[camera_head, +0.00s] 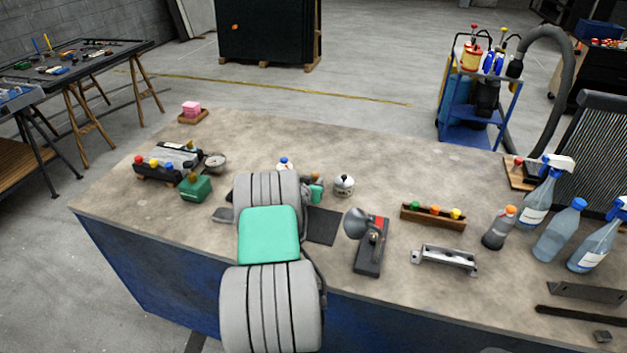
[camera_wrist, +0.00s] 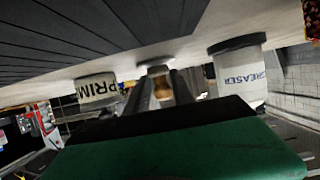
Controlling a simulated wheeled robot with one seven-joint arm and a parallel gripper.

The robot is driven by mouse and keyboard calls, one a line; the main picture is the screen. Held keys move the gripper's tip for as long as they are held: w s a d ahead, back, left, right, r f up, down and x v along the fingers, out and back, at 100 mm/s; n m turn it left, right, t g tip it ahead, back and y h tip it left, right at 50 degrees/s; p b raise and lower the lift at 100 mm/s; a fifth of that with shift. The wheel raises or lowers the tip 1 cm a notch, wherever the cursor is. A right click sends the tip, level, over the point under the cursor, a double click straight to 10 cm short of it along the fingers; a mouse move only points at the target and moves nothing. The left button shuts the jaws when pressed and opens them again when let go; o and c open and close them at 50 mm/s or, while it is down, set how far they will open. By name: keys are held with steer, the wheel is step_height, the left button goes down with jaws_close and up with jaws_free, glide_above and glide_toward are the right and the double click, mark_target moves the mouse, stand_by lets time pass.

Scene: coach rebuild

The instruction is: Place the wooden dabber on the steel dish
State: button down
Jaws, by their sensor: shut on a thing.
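My gripper (camera_wrist: 162,88) is shut on a brown wooden piece, the wooden dabber (camera_wrist: 162,90), which shows between the two dark fingers in the wrist view. Most of the dabber is hidden by the fingers and the green gripper body. In the head view my grey and green arm covers the middle of the bench, and the fingertips and dabber are hidden behind it. A small round grey dish, which looks like the steel dish (camera_head: 215,161), sits on the left part of the bench, left of my arm.
A green box (camera_head: 196,188) and a dark rack (camera_head: 162,168) stand near the dish. A whitish pot (camera_head: 344,184) and a lamp-like tool (camera_head: 369,246) stand right of my arm.

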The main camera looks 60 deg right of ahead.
steer(key=shift+f, duration=0.2)
steer(key=c, duration=1.1)
jaws_free()
steer(key=shift+r, duration=0.1)
steer(key=shift+r, duration=0.15)
steer(key=b+v, duration=0.2)
steer(key=v, duration=1)
steer(key=w+a+r+n+t+y, duration=0.2)
steer(key=w+a+r+n+y, duration=0.15)
steer(key=w+a, duration=0.6)
steer(key=w+a+r+n+t+y, duration=0.25)
steer(key=w+a+r, duration=0.2)
steer(key=a, duration=1.05)
steer(key=s+a+r+n+g+y, duration=0.1)
steer(key=s+a+n+y, duration=0.2)
steer(key=a, duration=1.1)
steer(key=s+a+r+n+g+y, duration=0.1)
steer(key=s+a+n+y, duration=0.3)
steer(key=a, duration=1.1)
steer(key=s+n, duration=0.3)
